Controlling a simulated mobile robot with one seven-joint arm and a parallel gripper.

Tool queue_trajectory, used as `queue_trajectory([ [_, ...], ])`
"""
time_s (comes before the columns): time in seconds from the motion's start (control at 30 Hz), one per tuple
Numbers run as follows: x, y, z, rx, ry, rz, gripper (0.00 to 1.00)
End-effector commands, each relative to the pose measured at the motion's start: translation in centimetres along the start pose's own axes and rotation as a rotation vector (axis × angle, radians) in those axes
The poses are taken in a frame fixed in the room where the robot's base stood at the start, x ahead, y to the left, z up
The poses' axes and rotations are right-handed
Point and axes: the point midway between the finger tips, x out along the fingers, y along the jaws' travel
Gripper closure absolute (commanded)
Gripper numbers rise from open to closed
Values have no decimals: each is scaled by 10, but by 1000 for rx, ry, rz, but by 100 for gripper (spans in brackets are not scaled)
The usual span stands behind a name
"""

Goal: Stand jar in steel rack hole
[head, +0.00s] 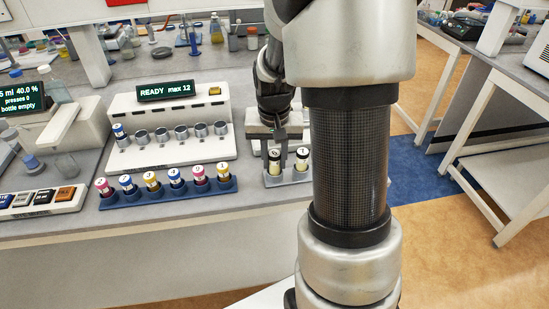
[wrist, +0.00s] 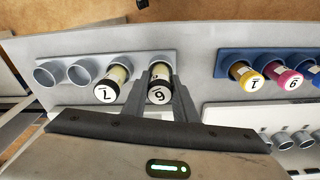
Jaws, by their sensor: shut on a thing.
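My gripper (wrist: 160,88) is shut on a dark-capped jar (wrist: 159,95) whose white lid label reads 6 or 9. This jar stands upright at the end hole of the steel-grey rack (wrist: 140,62), on the side toward the blue rack. Whether its base is fully seated is hidden. Two more holes (wrist: 47,72) of this rack are empty in the wrist view. In the head view, the grey rack (head: 289,177) shows both jars, and my arm covers its right part.
A blue rack (head: 170,193) with several coloured jars stands left of the grey rack. Behind it is a white device (head: 168,154) with a row of cups and a READY screen (head: 164,91). The bench's front edge lies close to the racks.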

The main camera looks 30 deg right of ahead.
Motion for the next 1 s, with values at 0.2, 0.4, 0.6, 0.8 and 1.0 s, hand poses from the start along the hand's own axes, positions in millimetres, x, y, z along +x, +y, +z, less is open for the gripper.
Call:
queue_trajectory([
  [0.2,5,0,1,0,0,0,97],
  [0.4,6,0,1,0,0,0,54],
  [0.6,6,0,1,0,0,0,52],
  [0.8,-1,0,0,0,2,0,52],
  [1.0,-38,-1,-1,0,7,-2,52],
])
